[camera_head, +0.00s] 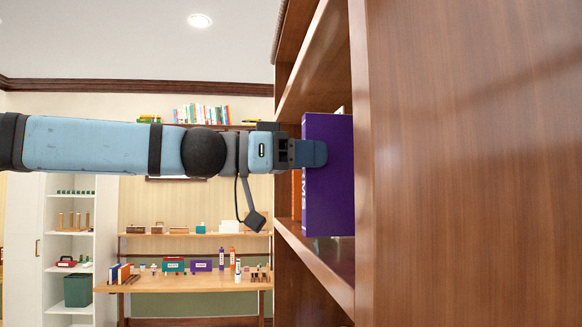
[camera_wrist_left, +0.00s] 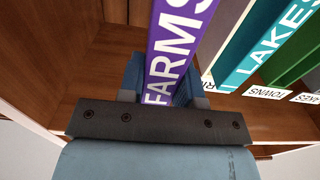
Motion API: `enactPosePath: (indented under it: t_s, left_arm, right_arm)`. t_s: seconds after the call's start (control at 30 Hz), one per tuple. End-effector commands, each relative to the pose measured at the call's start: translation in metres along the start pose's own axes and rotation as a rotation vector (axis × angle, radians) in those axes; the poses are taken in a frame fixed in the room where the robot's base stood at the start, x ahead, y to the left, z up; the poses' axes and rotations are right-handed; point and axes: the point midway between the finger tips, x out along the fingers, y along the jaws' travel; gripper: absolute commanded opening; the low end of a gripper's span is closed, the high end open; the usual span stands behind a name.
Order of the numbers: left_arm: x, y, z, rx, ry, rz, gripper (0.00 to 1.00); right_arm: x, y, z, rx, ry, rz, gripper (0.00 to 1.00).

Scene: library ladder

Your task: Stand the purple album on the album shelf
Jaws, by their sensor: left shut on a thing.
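The purple album (camera_head: 330,185) is upright at the opening of a wooden bookcase in the head view. Its spine reads FARMS in the left wrist view (camera_wrist_left: 178,40). My left gripper (camera_head: 312,153) is shut on the album, with blue fingers on both sides of its spine in the wrist view (camera_wrist_left: 165,85). My right gripper is not in view.
In the wrist view, a teal LAKES album (camera_wrist_left: 262,55) and a green album (camera_wrist_left: 300,55) stand right of the purple one, above labels such as TOWNS (camera_wrist_left: 265,92). Bare shelf space shows on the left. The bookcase side panel (camera_head: 470,160) fills the right of the head view.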

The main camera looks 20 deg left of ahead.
Motion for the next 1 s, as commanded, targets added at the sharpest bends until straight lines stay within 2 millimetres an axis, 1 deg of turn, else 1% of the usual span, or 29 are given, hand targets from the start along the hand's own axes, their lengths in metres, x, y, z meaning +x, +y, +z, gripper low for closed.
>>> enactPosePath:
  t_s: [0.03, 0.4, 0.5, 0.63, 1.0]
  left_arm:
    - [0.006, 0.0, 0.002, 0.001, 0.0, 0.0, 0.0]
    - [0.04, 0.0, 0.001, 0.0, 0.002, 0.0, 0.0]
    - [0.038, 0.0, 0.009, -0.001, 0.003, 0.0, 0.0]
    - [0.038, 0.0, 0.013, 0.0, 0.002, 0.0, 0.0]
    - [0.038, 0.0, 0.015, 0.0, 0.002, 0.0, 0.0]
  right_arm:
    - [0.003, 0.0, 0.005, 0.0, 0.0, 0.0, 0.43]
    - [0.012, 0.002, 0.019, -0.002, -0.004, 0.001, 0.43]
    - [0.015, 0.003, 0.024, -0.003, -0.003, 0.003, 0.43]
    - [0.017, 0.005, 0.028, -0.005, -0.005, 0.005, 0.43]
    - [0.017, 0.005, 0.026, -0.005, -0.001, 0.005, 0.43]
